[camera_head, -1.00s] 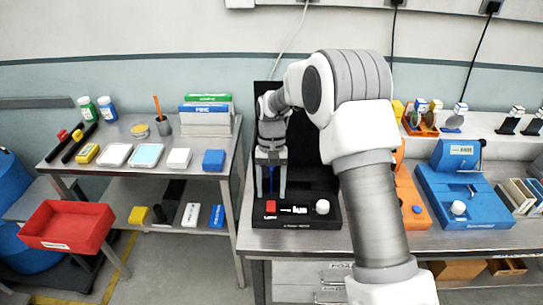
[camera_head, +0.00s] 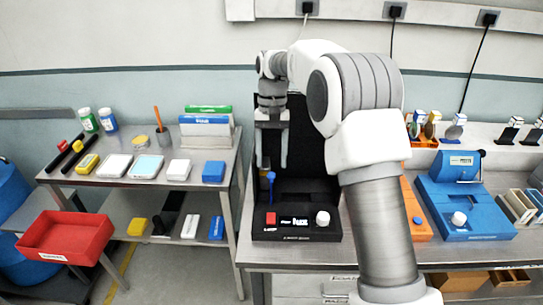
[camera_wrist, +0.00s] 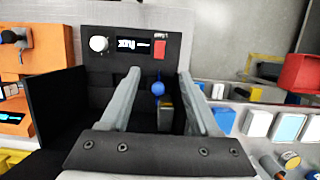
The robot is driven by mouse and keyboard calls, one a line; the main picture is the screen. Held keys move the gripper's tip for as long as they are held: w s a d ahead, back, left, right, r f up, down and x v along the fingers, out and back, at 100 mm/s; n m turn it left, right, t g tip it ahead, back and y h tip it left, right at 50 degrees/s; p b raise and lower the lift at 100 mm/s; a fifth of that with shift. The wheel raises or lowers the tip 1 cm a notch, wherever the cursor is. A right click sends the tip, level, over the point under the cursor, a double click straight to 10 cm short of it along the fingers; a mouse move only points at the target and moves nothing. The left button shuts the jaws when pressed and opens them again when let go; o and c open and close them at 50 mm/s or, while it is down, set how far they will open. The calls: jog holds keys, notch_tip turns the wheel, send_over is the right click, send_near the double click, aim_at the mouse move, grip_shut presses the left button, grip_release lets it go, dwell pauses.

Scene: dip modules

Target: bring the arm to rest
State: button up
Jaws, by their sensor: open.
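My gripper (camera_head: 271,150) is open and empty in the head view, with its fingers pointing down above the black device (camera_head: 297,237) on the right-hand bench. A small blue knob (camera_head: 270,176) stands up in the black device just below the fingertips. In the wrist view my gripper (camera_wrist: 165,80) shows two spread fingers with the blue knob (camera_wrist: 158,88) seen between them, apart from both. My arm reaches over the bench from the right and hides part of the device's black back panel (camera_head: 310,140).
An orange device (camera_head: 415,215) and a blue device (camera_head: 465,205) stand to the right on the bench. A metal table (camera_head: 140,182) at the left holds boxes and small bottles. A red bin (camera_head: 66,236) stands at the front left. The floor between is free.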

jog(key=s+d+r+t, duration=0.4)
jog(key=s+d+r, duration=0.4)
jog(key=s+r, duration=0.45)
jog(key=s+d+t, duration=0.2)
jog(key=s+d, duration=0.1)
jog(key=s, duration=0.5)
jog(key=s+d+f+t, duration=0.1)
jog(key=s+d+t, duration=0.1)
jog(key=s, duration=0.7)
jog(key=shift+d+f+t, duration=0.25)
jog(key=shift+d+t, duration=0.05)
jog(key=shift+d, duration=0.25)
